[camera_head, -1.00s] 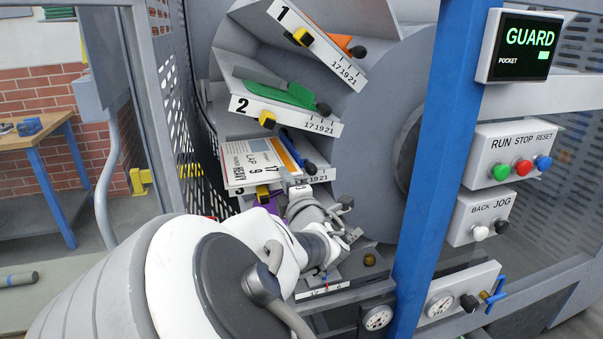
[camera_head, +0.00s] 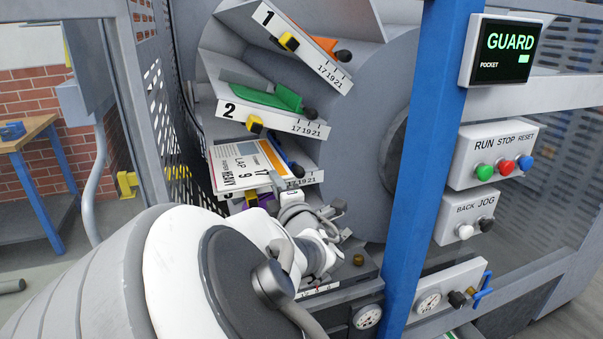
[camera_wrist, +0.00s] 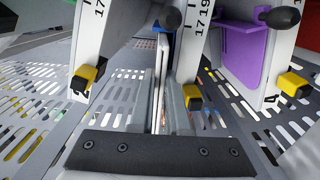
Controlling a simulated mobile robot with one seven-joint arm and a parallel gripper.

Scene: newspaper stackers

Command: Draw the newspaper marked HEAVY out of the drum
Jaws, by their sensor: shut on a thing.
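The newspaper marked HEAVY (camera_head: 238,165), with a white front and an orange band, sticks out of the drum (camera_head: 372,120) to the left in the head view. It lies at the third pocket, below the pocket marked 2, and covers most of that pocket's label strip (camera_head: 305,180). My gripper (camera_head: 282,188) is shut on its near lower edge; my wrist partly hides the fingertips. In the wrist view the newspaper (camera_wrist: 160,75) shows edge-on as a thin sheet between my gripper's fingers (camera_wrist: 160,108), with label strips on both sides.
An orange piece (camera_head: 312,42) is in pocket 1 and a green one (camera_head: 270,97) in pocket 2. A purple piece (camera_wrist: 243,55) is in the neighbouring pocket. Yellow blocks (camera_wrist: 192,95) and dark knobs jut from the strips. A blue post (camera_head: 428,150) stands right; perforated mesh (camera_head: 160,95) stands left.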

